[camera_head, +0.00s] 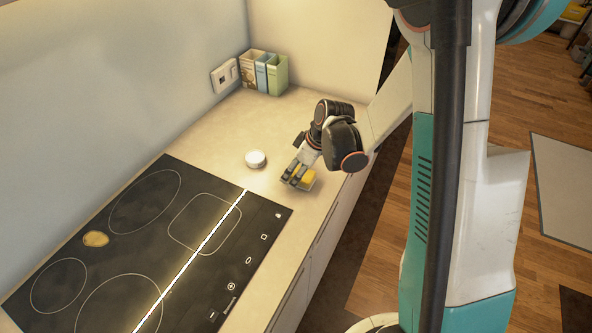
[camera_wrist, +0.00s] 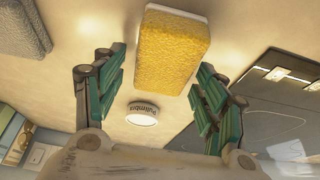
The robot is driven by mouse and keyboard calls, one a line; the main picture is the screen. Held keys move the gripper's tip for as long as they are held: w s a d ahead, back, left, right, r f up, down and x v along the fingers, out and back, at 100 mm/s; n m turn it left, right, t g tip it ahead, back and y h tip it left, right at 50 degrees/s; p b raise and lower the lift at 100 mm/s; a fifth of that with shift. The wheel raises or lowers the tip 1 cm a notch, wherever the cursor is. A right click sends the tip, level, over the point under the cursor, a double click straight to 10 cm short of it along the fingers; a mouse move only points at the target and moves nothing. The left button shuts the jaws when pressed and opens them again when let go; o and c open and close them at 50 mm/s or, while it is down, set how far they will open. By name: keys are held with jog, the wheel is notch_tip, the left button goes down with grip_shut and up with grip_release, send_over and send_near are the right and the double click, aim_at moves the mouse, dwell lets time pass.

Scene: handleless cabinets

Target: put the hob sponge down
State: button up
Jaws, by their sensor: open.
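A yellow sponge (camera_head: 304,178) with a pale side is at the worktop, between the hob and the counter's front edge. In the wrist view the sponge (camera_wrist: 172,48) lies between and beyond my fingertips, nearer the right finger. My gripper (camera_head: 292,175) points down at it, with its fingers apart; they also show in the wrist view (camera_wrist: 162,64). The sponge looks to rest on the worktop (camera_head: 219,150), but its underside is hidden. I cannot tell whether a finger still touches it.
The black hob (camera_head: 150,215) is to the left, with a yellowish-brown patch (camera_head: 95,239) on it. A round white object (camera_head: 255,159) stands near the sponge. Several upright boxes (camera_head: 265,72) are by the back wall. A grey block (camera_wrist: 22,28) shows in the wrist view.

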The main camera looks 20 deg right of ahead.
aim_at(310, 177)
jog(key=p+v, duration=0.2)
jog(key=v, duration=0.9)
jog(key=shift+r+p, duration=0.15)
jog(key=shift+p, duration=0.15)
jog(key=shift+s, duration=0.1)
jog(key=s+a+r+m+t+h+b, duration=0.1)
jog(key=s+r+m, duration=0.3)
jog(key=s, duration=0.5)
jog(key=s+a+r+m+t+h+b, duration=0.1)
jog(key=s+r+m+t+h+b, duration=0.1)
jog(key=s, duration=0.7)
jog(key=shift+r+m+t+b, duration=0.5)
jog(key=shift+r+m+b, duration=0.8)
jog(key=shift+r+m, duration=0.2)
jog(key=shift+o, duration=0.5)
jog(key=shift+a+f, duration=0.1)
jog(key=shift+a, duration=0.05)
